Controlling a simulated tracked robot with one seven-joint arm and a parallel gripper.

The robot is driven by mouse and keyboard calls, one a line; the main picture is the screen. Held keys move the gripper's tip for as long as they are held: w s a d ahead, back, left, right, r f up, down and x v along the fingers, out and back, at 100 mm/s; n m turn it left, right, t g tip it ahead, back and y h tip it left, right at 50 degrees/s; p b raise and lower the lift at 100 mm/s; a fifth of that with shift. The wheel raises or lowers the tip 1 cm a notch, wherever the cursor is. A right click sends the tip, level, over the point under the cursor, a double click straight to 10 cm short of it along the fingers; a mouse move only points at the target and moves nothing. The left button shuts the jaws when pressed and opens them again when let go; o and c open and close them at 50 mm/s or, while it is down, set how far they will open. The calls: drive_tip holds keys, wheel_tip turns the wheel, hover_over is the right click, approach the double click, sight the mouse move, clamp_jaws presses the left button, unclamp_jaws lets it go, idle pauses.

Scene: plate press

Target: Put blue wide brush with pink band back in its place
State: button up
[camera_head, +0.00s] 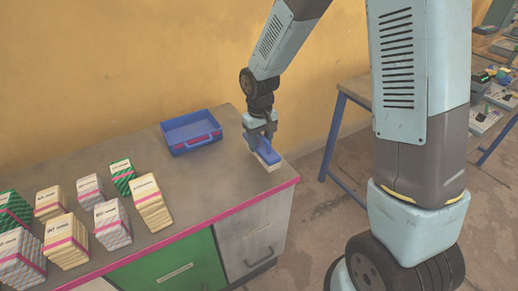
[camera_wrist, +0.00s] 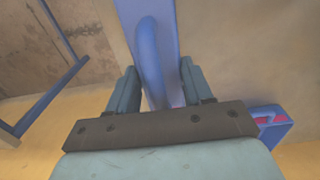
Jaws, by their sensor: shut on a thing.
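The blue wide brush (camera_head: 266,152) is at the right end of the workbench, with pale bristles below its blue body. Its pink band cannot be made out. My gripper (camera_head: 262,133) is above it and shut on its handle. In the wrist view the blue curved handle of the brush (camera_wrist: 150,60) lies between the two fingers of my gripper (camera_wrist: 158,88). I cannot tell whether the bristles touch the bench top or hang just above it. A blue tray with a pink band (camera_head: 190,150) lies on the bench left of the brush; it looks empty.
The workbench (camera_head: 200,190) has a pink front edge. Several striped stacks of cards or packets, one a cream stack (camera_head: 152,203), stand on its left half. A yellow wall (camera_head: 90,70) is behind. Another table with blue legs (camera_head: 345,100) stands right, beyond a floor gap.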

sight(259, 142)
drive_tip(key=shift+w+a+f, duration=0.15)
drive_tip(key=shift+w+f, duration=0.2)
drive_tip(key=shift+f, duration=0.2)
drive_tip(key=shift+w+f, duration=0.1)
drive_tip(key=shift+f, duration=1.45)
drive_tip(key=o, duration=1.1)
